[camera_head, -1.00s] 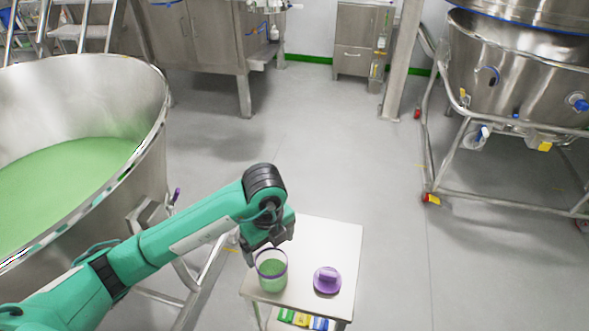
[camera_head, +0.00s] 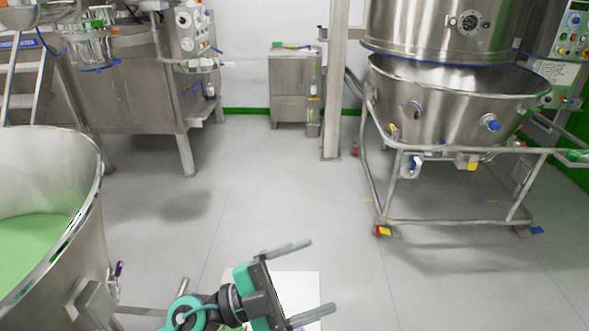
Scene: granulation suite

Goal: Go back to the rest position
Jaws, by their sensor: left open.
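My left gripper (camera_head: 306,279) is at the bottom centre of the head view. Its two grey fingers are spread wide, with nothing between them but the white table top below. The small white table (camera_head: 300,287) is partly covered by the gripper and cut off by the lower edge. A sliver of purple shows beside the lower finger, too small to identify. The jar and the purple lid are otherwise hidden or out of view. My right gripper is not in view.
A large steel bowl (camera_head: 88,245) with green material stands at the left. A steel vessel on a wheeled frame (camera_head: 440,222) stands at the right. Steel cabinets (camera_head: 294,85) and a post (camera_head: 335,90) stand at the back. The grey floor (camera_head: 270,190) between them is clear.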

